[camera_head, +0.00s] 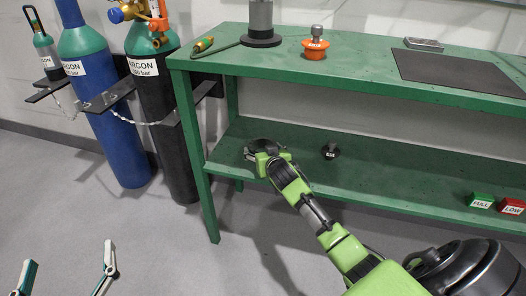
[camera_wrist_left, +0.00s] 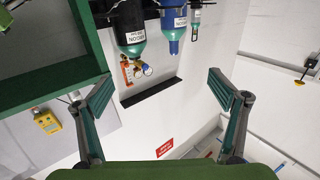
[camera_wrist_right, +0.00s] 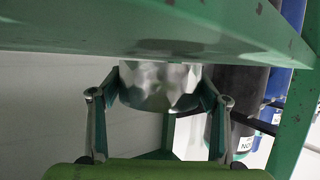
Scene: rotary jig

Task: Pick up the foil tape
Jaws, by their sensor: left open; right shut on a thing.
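The foil tape (camera_wrist_right: 160,88) is a shiny silver roll in the right wrist view. My right gripper (camera_head: 258,147) is shut on it, with one finger on each side of the roll. In the head view this gripper is over the left end of the green bench's lower shelf (camera_head: 400,185). The roll is at the shelf surface; I cannot tell whether it still touches. In the head view the gripper mostly hides it. My left gripper (camera_head: 66,272) is open and empty over the floor at the lower left; its spread fingers show in the left wrist view (camera_wrist_left: 160,100).
The bench top (camera_head: 350,70) is close above my right arm. A bench leg (camera_head: 200,165) and argon cylinders (camera_head: 105,110) stand left of it. A dark labelled item (camera_head: 330,151) is right of the gripper. Green (camera_head: 481,201) and red (camera_head: 511,206) blocks lie at the shelf's right.

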